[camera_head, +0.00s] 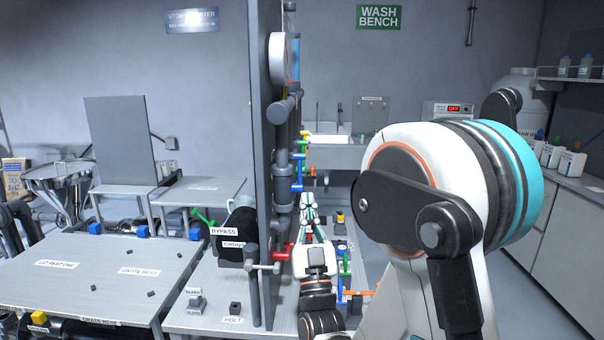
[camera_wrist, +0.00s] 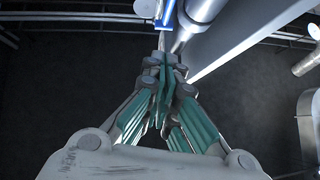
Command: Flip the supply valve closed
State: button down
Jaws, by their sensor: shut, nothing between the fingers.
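My gripper (camera_head: 308,200) is beside the vertical pipe on the right side of the grey panel, with its fingers shut and nothing between them. In the wrist view the green-padded fingers (camera_wrist: 163,62) meet just below a blue part (camera_wrist: 166,12) on a pipe. I cannot tell whether they touch it. Several coloured valve handles show in the head view: a blue one (camera_head: 298,173), a yellow one (camera_head: 304,139), a red one (camera_head: 281,252) and a green one (camera_head: 345,262). No readable label marks which is the supply valve.
The tall grey panel (camera_head: 262,120) stands close left of my gripper. A dark cylinder with a BYPASS label (camera_head: 223,231) sits left of it. An orange handle (camera_head: 360,293) is low on the right. A grey table (camera_head: 90,268) fills the left.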

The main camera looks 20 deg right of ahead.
aim_at(300, 159)
jog(key=shift+w+d+r+b, duration=0.25)
jog(key=shift+w+r, duration=0.4)
jog(key=shift+w, duration=0.7)
jog(key=shift+w+d+r+b, duration=0.1)
jog(key=shift+w+r+b, duration=0.2)
jog(key=shift+w+r, duration=0.7)
jog(key=shift+w+d+r+b, duration=0.15)
jog(key=shift+w+r+b, duration=0.2)
jog(key=shift+w, duration=1.3)
